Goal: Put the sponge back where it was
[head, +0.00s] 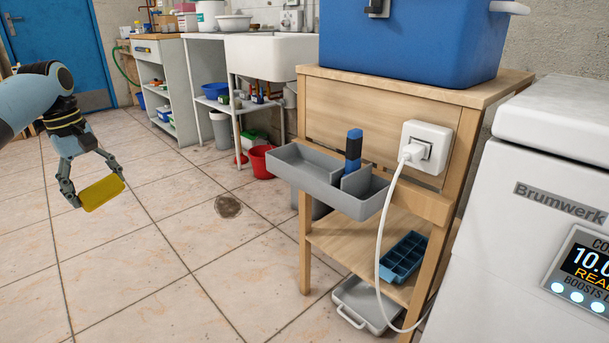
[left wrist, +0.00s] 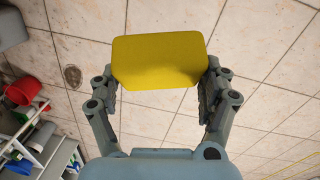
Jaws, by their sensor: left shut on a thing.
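The yellow sponge (head: 101,192) is in my left gripper (head: 98,190), held in the air over the tiled floor at the left of the head view. In the left wrist view the sponge (left wrist: 160,60) sits between both fingers of the left gripper (left wrist: 160,88), which touch its two sides. A grey two-part tray (head: 300,176) is fixed to the front of the wooden stand, well to the right of the gripper. A blue and black upright object (head: 353,150) stands in it near the divider. The tray's left compartment looks empty. My right gripper is not in view.
The wooden stand (head: 305,240) carries a blue box (head: 420,45). A white cable (head: 385,230) hangs from a socket (head: 425,145) in front of the tray's right end. A white machine (head: 540,220) stands at right.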

